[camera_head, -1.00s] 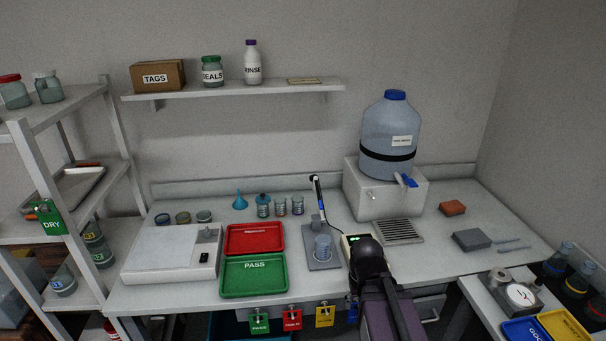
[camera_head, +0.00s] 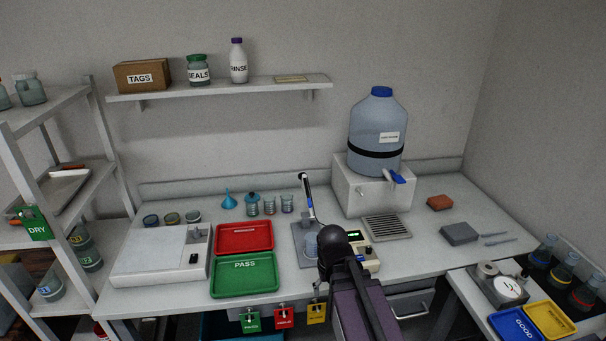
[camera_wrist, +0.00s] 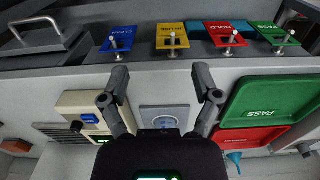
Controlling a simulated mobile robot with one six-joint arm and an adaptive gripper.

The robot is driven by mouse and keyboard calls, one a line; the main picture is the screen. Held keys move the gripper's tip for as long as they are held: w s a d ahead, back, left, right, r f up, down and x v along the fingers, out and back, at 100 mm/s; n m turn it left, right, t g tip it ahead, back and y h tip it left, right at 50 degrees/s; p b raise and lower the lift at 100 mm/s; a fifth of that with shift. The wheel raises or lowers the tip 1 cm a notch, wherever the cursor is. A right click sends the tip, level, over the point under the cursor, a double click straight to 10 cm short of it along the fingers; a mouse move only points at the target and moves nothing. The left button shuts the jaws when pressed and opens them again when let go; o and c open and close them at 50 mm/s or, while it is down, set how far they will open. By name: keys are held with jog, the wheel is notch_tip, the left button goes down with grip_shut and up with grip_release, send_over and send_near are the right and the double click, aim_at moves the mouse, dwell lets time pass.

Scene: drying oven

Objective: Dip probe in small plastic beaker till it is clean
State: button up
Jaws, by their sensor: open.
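The probe (camera_head: 307,190), a black and white stick with a dark tip, stands tilted at its grey stand (camera_head: 303,232) on the bench. A small clear plastic beaker (camera_head: 310,241) stands on the stand's base, partly hidden behind my arm in the head view. In the wrist view a round outline, seemingly the beaker (camera_wrist: 165,112), shows between and beyond my fingers. My gripper (camera_wrist: 161,82) is open and empty, its two fingers spread wide. In the head view my arm hides its fingertips. I cannot tell whether the probe is dirty.
A cream meter (camera_head: 365,259) with a green display stands right of the stand. The red tray (camera_head: 244,237) and green PASS tray (camera_head: 246,274) lie to its left. Several small glass beakers stand behind. Coloured tags (camera_wrist: 170,36) hang on the bench front.

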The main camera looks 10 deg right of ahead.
notch_tip(320, 180, up, 24)
jog(key=r+p, duration=0.1)
jog(key=p, duration=2.3)
send_over(302, 174)
jog(key=w, duration=0.1)
jog(key=shift+d+f, duration=0.15)
jog(key=shift+f, duration=0.15)
jog(key=shift+f+b, duration=0.2)
jog(key=shift+b, duration=0.1)
notch_tip(302, 174, down, 13)
jog(key=b, duration=1.3)
jog(key=shift+f, duration=0.2)
grip_shut()
jog(key=shift+s, duration=0.1)
